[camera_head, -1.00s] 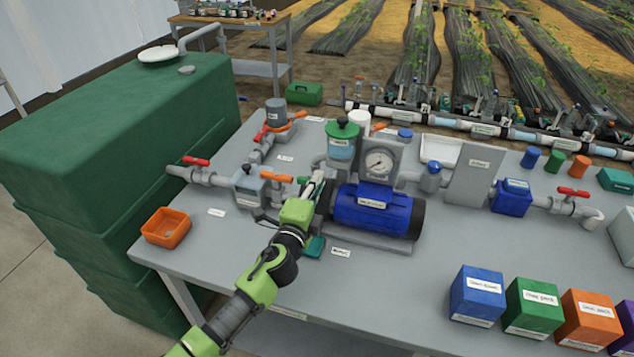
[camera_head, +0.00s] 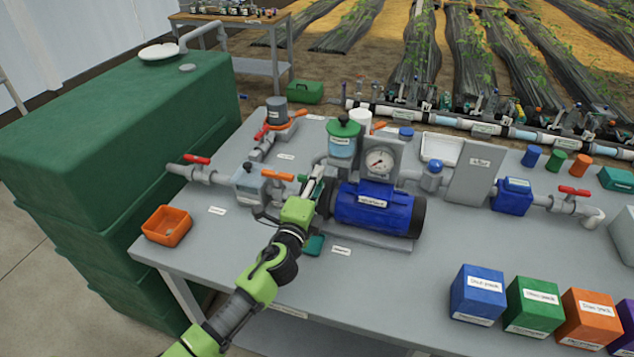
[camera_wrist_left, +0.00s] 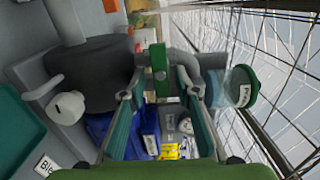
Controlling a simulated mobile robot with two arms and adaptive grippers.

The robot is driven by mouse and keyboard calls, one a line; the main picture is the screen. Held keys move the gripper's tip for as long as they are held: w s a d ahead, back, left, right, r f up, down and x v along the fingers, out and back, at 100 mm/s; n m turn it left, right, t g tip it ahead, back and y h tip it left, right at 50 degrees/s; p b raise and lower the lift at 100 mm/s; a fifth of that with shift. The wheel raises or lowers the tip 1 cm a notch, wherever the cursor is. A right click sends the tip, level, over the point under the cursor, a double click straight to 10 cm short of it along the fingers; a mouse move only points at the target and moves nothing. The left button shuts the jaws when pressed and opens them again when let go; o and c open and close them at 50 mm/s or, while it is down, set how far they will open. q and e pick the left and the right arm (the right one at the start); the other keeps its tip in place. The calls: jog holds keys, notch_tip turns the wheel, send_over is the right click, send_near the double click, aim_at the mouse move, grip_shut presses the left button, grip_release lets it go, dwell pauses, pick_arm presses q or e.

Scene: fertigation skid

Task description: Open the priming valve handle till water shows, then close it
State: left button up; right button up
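The green priming valve handle (camera_head: 303,178) is partly hidden behind my left gripper (camera_head: 314,185) in the head view, beside the blue pump (camera_head: 370,210). In the left wrist view the green handle (camera_wrist_left: 158,62) stands between the two fingertips of my left gripper (camera_wrist_left: 160,76). The fingers are apart, with a gap on each side of the handle. The green-lidded clear pot (camera_head: 342,148) stands behind the pump and holds light blue content; it also shows in the left wrist view (camera_wrist_left: 240,87). I cannot see water at the valve. My right gripper is out of view.
A pressure gauge (camera_head: 379,161) stands behind the pump. Grey pipes with red-handled (camera_head: 197,160) and orange-handled (camera_head: 278,175) valves lie to the left. An orange tray (camera_head: 167,226) sits at the table's left edge. Labelled boxes (camera_head: 478,293) stand at the front right.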

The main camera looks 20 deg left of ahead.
pick_arm(q)
jog(key=s, duration=1.2)
jog(key=shift+a, duration=0.2)
